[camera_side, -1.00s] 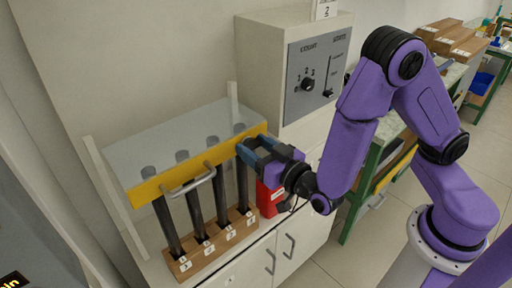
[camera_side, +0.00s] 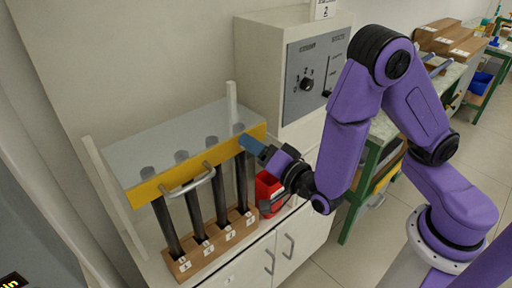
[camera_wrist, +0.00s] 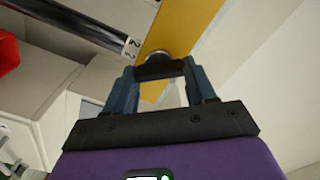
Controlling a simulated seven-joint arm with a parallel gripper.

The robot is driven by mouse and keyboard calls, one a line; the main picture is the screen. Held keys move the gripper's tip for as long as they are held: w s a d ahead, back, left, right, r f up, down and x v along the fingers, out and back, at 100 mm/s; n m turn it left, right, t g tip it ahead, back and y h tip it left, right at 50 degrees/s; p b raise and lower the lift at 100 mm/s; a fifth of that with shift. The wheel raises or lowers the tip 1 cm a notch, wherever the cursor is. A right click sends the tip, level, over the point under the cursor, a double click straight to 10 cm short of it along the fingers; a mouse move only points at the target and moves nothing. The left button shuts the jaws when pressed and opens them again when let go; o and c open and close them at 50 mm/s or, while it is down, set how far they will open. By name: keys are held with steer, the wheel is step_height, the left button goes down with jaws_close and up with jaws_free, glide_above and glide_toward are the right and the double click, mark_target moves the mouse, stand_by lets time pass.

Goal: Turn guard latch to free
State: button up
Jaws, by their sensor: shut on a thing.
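The guard is a clear cover with a yellow front bar (camera_side: 150,190) and a grey handle (camera_side: 193,183), in front of the dark rods. My gripper (camera_side: 246,144) is at the right end of the yellow bar, its blue fingers stacked one behind the other in the side view. In the wrist view my gripper (camera_wrist: 160,73) is shut on the dark latch (camera_wrist: 160,69), which lies across between the fingertips. A round grey pivot (camera_wrist: 157,55) shows just beyond it on the yellow bar (camera_wrist: 190,25). The fingers hide the latch in the side view.
Several dark rods stand in a numbered wooden rack (camera_side: 212,243) under the guard. A red container (camera_side: 268,190) sits right of the rack, close below my gripper. A grey control box (camera_side: 275,65) stands behind.

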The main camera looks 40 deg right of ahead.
steer(key=shift+f+m, duration=0.15)
steer(key=shift+m, duration=3.55)
steer(key=o, duration=1)
steer(key=shift+o, duration=0.2)
steer(key=shift+s, duration=0.1)
steer(key=s, duration=1.7)
steer(key=shift+s, duration=0.1)
